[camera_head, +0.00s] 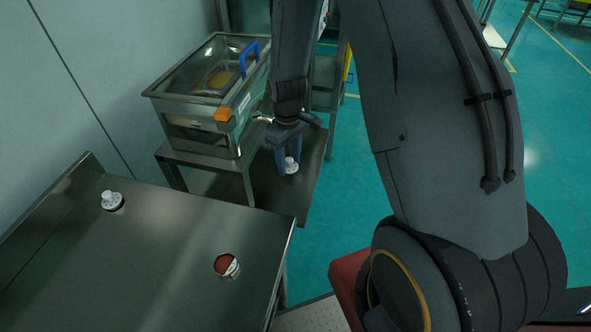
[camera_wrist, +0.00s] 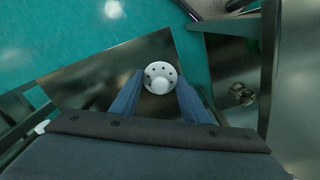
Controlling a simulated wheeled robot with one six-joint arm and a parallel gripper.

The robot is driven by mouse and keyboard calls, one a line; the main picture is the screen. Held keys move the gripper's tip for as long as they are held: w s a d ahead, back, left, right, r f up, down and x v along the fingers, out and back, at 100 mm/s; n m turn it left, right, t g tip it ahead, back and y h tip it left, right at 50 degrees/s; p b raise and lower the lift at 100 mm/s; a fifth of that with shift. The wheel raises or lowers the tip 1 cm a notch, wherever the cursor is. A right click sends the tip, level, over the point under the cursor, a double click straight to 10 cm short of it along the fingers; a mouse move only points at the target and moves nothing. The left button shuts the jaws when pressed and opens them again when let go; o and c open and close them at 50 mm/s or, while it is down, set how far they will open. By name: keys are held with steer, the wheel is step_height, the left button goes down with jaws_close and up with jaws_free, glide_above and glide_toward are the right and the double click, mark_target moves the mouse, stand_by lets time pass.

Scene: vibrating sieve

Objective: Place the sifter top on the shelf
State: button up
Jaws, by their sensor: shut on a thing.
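The sifter top (camera_wrist: 158,76) is a round white piece with a ring of small dark holes and a raised round knob. It is between the two blue-grey fingers of my gripper (camera_wrist: 158,84), which are shut on it. In the head view the white sifter top (camera_head: 292,166) shows at the fingertips of my gripper (camera_head: 287,163), pointing down over a low steel shelf surface (camera_head: 268,195). This surface also shows in the wrist view (camera_wrist: 85,100). I cannot tell whether the sifter top touches it.
A glass-sided steel sieve box (camera_head: 180,112) with a blue handle (camera_head: 249,57) stands on a steel stand (camera_head: 215,160) close left of my gripper. A steel table (camera_head: 130,265) in front bears another white part (camera_head: 112,201) and a red-and-white container (camera_head: 227,266).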

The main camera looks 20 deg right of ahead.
steer(key=w+f+n+b, duration=0.4)
steer(key=f+n+b, duration=0.65)
steer(key=n, duration=0.25)
steer(key=n+b, duration=0.2)
steer(key=n, duration=0.1)
glide_toward(285, 200)
step_height(285, 200, down, 6)
steer(key=shift+d+f, duration=0.1)
steer(key=o, duration=0.6)
steer(key=shift+f, duration=0.1)
steer(key=shift+c, duration=0.2)
steer(key=o, duration=0.4)
steer(key=shift+o, duration=0.2)
